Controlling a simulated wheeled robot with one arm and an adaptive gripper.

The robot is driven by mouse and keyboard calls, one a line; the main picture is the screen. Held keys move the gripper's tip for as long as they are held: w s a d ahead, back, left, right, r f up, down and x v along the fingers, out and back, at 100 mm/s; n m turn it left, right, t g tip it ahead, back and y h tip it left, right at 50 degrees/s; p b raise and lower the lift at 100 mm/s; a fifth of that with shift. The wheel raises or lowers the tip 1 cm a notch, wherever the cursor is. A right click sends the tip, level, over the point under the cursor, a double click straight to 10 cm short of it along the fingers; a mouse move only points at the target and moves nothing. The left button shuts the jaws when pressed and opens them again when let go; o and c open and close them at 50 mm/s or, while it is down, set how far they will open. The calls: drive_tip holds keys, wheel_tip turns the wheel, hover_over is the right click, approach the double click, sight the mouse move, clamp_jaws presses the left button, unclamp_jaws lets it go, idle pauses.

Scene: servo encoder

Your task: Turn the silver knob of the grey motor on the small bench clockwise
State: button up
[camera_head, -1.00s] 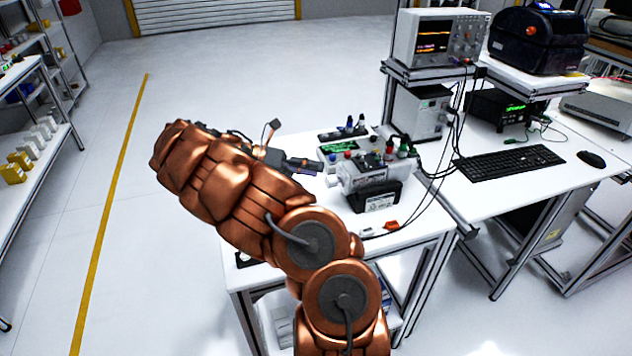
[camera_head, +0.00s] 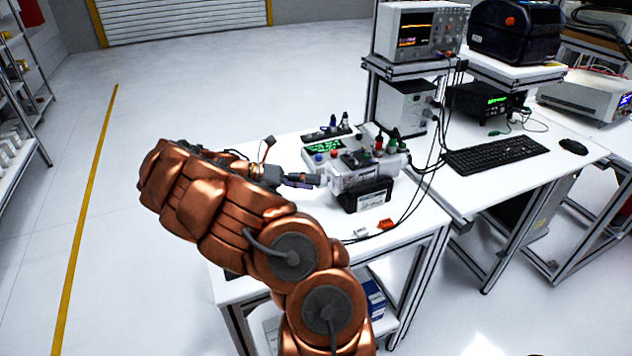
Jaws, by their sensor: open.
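The grey motor (camera_head: 352,181) sits on the small white bench (camera_head: 278,288), with a black block (camera_head: 366,196) at its front. Its silver knob (camera_head: 325,177) is at its left end and is mostly hidden by my gripper. My gripper (camera_head: 314,181) is open and points right, with its fingertips at the knob. I cannot tell whether the fingers touch it or stand around it. My copper-coloured arm covers the left and front part of the bench.
A box with a green circuit board and coloured terminals (camera_head: 326,147) stands behind the motor. Cables run down its right side. Small orange and white connectors (camera_head: 385,224) lie in front. A bigger desk at right holds an oscilloscope (camera_head: 418,30) and a keyboard (camera_head: 497,157).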

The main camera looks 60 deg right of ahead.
drive_tip(key=shift+x, duration=1.15)
drive_tip(key=shift+c, duration=0.4)
clamp_jaws()
